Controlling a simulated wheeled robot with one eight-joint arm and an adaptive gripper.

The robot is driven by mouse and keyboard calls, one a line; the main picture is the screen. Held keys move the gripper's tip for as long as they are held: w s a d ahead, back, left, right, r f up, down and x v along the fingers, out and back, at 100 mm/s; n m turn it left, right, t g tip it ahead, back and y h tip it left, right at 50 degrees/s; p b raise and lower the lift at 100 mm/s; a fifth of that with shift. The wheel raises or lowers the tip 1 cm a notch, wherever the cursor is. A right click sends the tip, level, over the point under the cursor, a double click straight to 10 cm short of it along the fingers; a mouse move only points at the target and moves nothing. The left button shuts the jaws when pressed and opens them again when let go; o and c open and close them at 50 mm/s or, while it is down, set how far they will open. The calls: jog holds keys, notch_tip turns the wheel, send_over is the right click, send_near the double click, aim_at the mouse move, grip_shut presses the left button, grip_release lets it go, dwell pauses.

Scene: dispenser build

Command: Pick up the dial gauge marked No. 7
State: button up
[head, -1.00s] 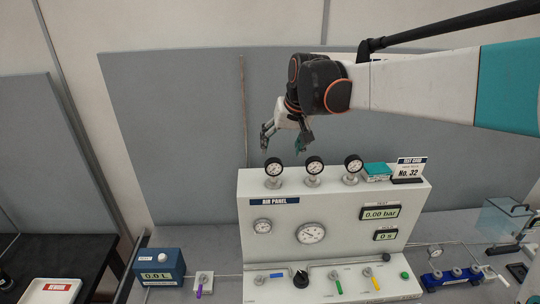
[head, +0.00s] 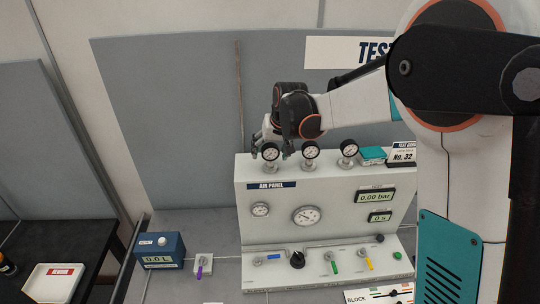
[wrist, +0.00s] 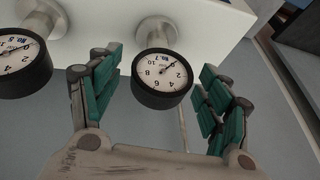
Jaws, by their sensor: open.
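The dial gauge No. 7 (wrist: 160,78), a round white dial in a black rim, is between the teal-padded fingers of my gripper (wrist: 160,66) in the wrist view. The fingers are open, with a visible gap on both sides of the gauge. Its metal stem still meets the white panel top. In the head view it appears to be the leftmost gauge (head: 270,152) on the air panel, with my gripper (head: 270,141) at and just behind it. The fingers are partly hidden there.
Gauge No. 5 (wrist: 20,62) stands close to the left finger in the wrist view; it appears to be the middle gauge (head: 311,151).

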jog(key=shift+f, duration=0.15)
jog(key=c, duration=1.3)
